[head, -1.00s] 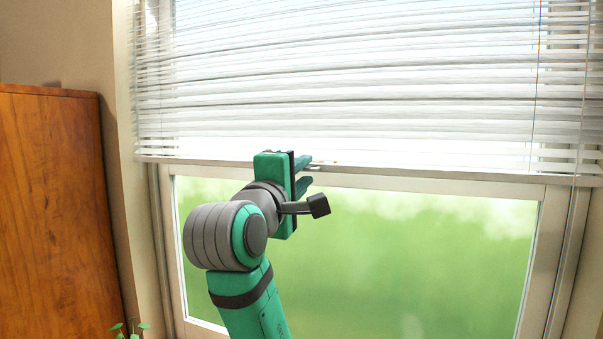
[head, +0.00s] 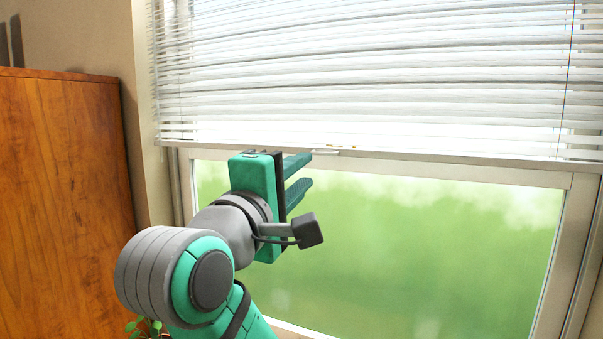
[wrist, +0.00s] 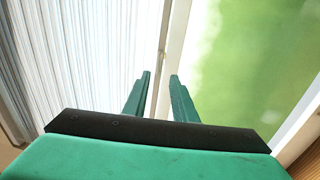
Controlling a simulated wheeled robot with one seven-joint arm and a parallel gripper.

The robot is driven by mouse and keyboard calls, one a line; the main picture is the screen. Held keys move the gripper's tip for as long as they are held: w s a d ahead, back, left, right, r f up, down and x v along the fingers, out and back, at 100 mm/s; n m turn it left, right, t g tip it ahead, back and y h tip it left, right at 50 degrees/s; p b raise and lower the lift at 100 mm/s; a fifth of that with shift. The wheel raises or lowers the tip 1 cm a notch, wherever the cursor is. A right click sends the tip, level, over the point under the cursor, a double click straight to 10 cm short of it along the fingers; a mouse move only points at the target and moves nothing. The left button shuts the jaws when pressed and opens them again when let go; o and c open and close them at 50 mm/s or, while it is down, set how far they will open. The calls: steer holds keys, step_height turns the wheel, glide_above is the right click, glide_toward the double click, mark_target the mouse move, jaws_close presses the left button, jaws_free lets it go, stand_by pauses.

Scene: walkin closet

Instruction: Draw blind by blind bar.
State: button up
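The white slatted blind (head: 380,70) covers the upper part of the window. Its bottom blind bar (head: 450,157) runs across, with a small pale fitting (head: 327,151) near my fingertips. My gripper (head: 299,176) is open, with its two green fingers one above the other and pointing at the window. The upper finger sits close below the bar's line in the head view. In the wrist view, the bar (wrist: 160,62) runs through the gap between the spread fingertips (wrist: 160,78). I cannot tell whether the fingers touch it or how deep it sits between them.
The window pane (head: 430,250) below the bar is uncovered, in a pale frame (head: 553,260). A wooden cabinet (head: 65,190) stands on the left. A thin cord (head: 568,60) hangs at the right of the blind. A small green plant (head: 145,325) shows at the bottom left.

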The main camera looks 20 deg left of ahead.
steer(key=n+g+y, duration=0.4)
steer(key=n+y, duration=0.6)
steer(key=y, duration=0.4)
glide_toward(324, 154)
steer(key=f+x, duration=0.1)
steer(key=x, duration=0.7)
steer(key=shift+w+a+r, duration=0.15)
steer(key=shift+w+r, duration=0.15)
steer(key=shift+r, duration=0.15)
steer(key=shift+c, duration=0.6)
jaws_close()
